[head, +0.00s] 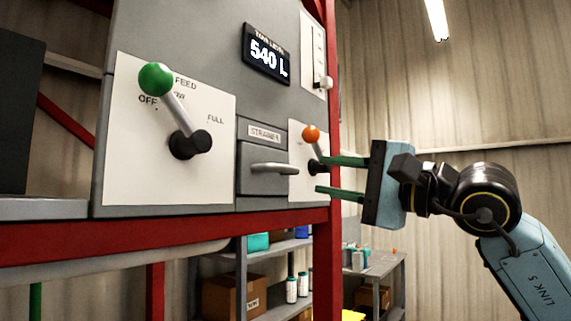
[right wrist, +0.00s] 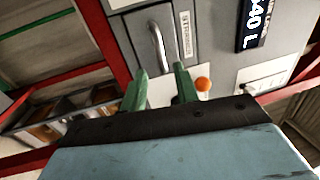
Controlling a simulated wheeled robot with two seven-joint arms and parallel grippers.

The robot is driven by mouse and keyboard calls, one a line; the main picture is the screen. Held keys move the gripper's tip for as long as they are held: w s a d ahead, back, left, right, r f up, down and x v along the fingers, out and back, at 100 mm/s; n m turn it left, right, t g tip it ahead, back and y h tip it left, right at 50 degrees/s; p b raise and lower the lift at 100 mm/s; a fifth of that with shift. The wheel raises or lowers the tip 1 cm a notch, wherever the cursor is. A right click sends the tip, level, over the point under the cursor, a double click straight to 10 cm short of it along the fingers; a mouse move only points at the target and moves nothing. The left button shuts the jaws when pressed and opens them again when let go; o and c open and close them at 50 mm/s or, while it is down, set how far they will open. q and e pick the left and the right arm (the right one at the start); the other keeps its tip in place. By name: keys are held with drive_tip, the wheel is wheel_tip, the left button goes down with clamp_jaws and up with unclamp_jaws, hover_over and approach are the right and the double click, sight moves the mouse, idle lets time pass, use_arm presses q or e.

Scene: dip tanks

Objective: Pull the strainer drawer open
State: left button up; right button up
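The strainer drawer (head: 262,180) is a grey front with a "STRAINER" label and a metal bar handle (head: 276,169). It sits flush in the panel, closed. In the right wrist view the handle (right wrist: 157,53) lies ahead of the fingertips. My right gripper (head: 320,174) is open, with two green fingers apart and nothing between them. In the head view its fingertips are to the right of the handle, apart from it, near the orange-knob lever. The right gripper also shows in the right wrist view (right wrist: 160,70). My left gripper is not in view.
A green-knob feed lever (head: 156,79) is left of the drawer. An orange-knob lever (head: 311,134) is close to my right fingers. A display (head: 266,54) reads 540 L. A red frame beam (head: 180,236) runs below the panel; shelves with boxes stand behind.

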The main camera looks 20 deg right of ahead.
sight(289, 170)
drive_tip(key=p+x, duration=0.2)
drive_tip(key=x, duration=0.7)
drive_tip(key=shift+w+a, duration=0.1)
clamp_jaws()
